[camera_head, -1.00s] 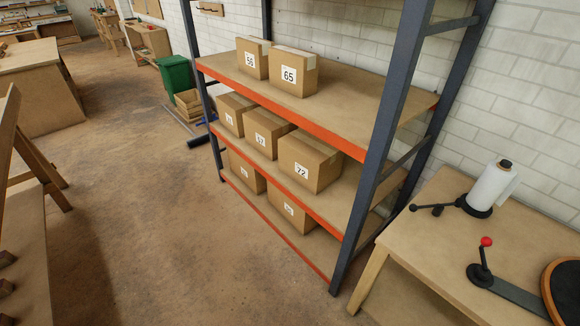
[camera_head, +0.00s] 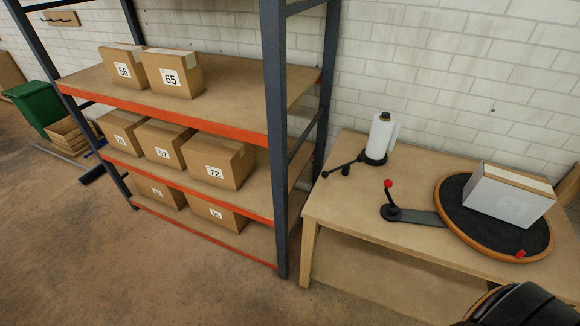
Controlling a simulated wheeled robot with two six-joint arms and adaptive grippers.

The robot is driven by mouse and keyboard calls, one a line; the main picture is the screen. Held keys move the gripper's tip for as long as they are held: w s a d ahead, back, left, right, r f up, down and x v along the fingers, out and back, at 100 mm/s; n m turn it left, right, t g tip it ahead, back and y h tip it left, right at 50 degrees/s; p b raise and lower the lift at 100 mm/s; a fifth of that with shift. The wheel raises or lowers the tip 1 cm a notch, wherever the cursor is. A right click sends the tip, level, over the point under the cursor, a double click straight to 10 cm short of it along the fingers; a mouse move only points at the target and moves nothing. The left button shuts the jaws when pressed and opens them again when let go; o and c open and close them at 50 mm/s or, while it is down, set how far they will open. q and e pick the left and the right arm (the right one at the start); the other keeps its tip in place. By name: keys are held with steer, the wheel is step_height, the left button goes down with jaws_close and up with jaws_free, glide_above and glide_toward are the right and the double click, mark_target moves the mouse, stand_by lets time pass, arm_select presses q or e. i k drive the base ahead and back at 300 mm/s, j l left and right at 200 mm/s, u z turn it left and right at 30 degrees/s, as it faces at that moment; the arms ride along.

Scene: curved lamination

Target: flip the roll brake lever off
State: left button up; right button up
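A white roll (camera_head: 382,136) stands upright on a black holder at the back left of the wooden table (camera_head: 340,205). A black lever arm (camera_head: 343,168) with dark knobs reaches left from the holder's base. In front of it, a separate black upright lever with a red knob (camera_head: 388,184) stands on a round black base, joined by a flat bar to a round dark turntable (camera_head: 468,219). I cannot tell from its look which lever is the roll brake. Neither of my grippers is in view.
A white-grey box (camera_head: 509,194) sits on the turntable, with a small red piece (camera_head: 520,254) near its rim. A shelf rack (camera_head: 276,140) with several numbered cartons stands left of the table. A green bin (camera_head: 38,108) is at far left. Brown floor in front is open.

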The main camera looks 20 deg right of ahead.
mark_target(324, 174)
steer(key=i+j+z, duration=0.2)
steer(key=j, duration=0.5)
steer(key=j+z, duration=0.25)
steer(key=j, duration=0.4)
steer(key=k, duration=0.05)
